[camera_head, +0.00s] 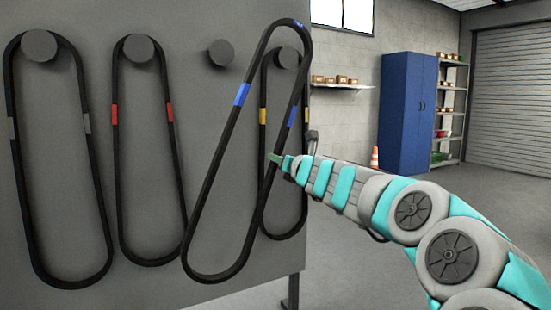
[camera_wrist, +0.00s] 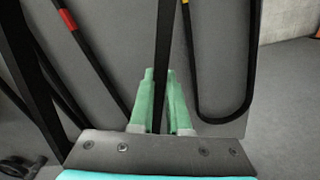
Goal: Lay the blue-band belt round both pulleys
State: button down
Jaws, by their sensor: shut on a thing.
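The blue-band belt (camera_head: 236,95) is a long black loop with blue marks, tilted in front of the dark board with its top leaning right. My gripper (camera_head: 277,158) is shut on the belt's right strand, below the right blue mark. In the wrist view the green fingers (camera_wrist: 160,76) stand on both sides of a black strand (camera_wrist: 164,35). The belt hangs off the pegs, in front of the yellow-band belt. I see no pair of pulleys for it in either view.
The board (camera_head: 200,120) carries a grey-band belt (camera_head: 15,150), a red-band belt (camera_head: 115,150) and a yellow-band belt (camera_head: 263,135) on pegs. One peg (camera_head: 221,52) is bare. A blue cabinet (camera_head: 405,110), a cone (camera_head: 375,157) and shelves stand behind. Open floor lies at right.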

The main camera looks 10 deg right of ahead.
jog(key=s+m, duration=0.1)
jog(key=m, duration=0.1)
jog(key=s+a+m, duration=0.1)
jog(key=s+m, duration=0.1)
jog(key=s+a+f+m, duration=0.1)
jog(key=m, duration=0.1)
jog(key=shift+s+f+m+b, duration=0.1)
jog(key=shift+s+m+b, duration=0.05)
jog(key=shift+m+b, duration=0.25)
jog(key=m+b, duration=0.1)
jog(key=s+a+m+b, duration=0.1)
jog(key=m+b, duration=0.1)
jog(key=shift+s+a+f+m, duration=0.15)
jog(key=shift+s+m, duration=0.05)
jog(key=shift+m, duration=0.1)
